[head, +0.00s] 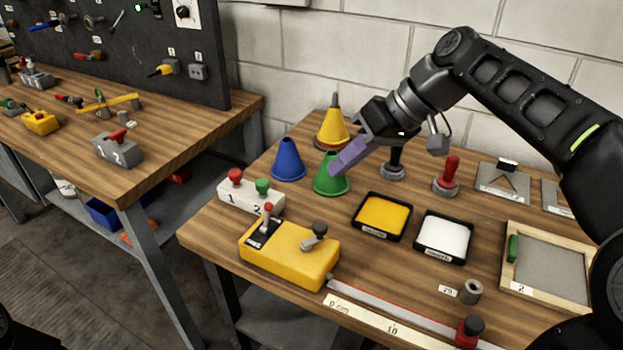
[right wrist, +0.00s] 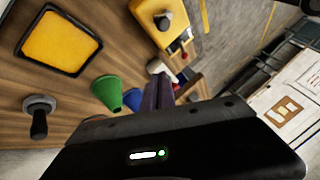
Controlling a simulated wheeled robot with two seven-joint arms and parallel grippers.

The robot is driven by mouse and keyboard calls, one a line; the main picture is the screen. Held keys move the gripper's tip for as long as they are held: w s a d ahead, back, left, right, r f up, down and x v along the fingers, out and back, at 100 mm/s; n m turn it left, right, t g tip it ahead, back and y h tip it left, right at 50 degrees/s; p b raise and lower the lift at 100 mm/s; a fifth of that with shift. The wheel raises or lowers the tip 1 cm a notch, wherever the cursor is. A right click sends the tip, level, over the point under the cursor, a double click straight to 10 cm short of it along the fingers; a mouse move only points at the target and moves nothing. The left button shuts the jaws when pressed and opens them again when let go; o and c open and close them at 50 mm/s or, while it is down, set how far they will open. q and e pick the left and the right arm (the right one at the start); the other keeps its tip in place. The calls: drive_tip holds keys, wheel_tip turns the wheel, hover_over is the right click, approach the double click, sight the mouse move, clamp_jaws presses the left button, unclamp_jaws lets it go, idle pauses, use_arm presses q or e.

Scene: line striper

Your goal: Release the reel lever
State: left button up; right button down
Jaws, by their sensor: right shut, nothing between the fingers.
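The yellow reel box (head: 285,262) sits near the front left of the right-hand table; it also shows in the right wrist view (right wrist: 147,16). On its top a red-tipped lever (head: 267,219) stands up from a black plate. Beside it is a grey crank with a black knob (head: 317,232). A tape (head: 400,310) runs from the box's right side. My right gripper (head: 334,170), with purple fingers, is shut and empty. It is in front of the green cone in the head view, apart from the reel box and well behind it. My left gripper is out of view.
Blue (head: 288,160), green (head: 329,182) and yellow (head: 334,128) cones stand around the right gripper. A white box with red and green buttons (head: 250,197) is just behind the reel box. Yellow (head: 382,216) and white (head: 443,238) trays lie to the right.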

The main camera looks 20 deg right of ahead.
sight(267, 218)
drive_tip(key=w+a+f, duration=0.1)
drive_tip(key=a+f, duration=0.1)
drive_tip(key=a, duration=0.1)
drive_tip(key=a+f, duration=0.2)
drive_tip(key=a, duration=0.1)
drive_tip(key=w+a+f, duration=0.1)
drive_tip(key=a+f, duration=0.2)
drive_tip(key=shift+w+p, duration=0.35)
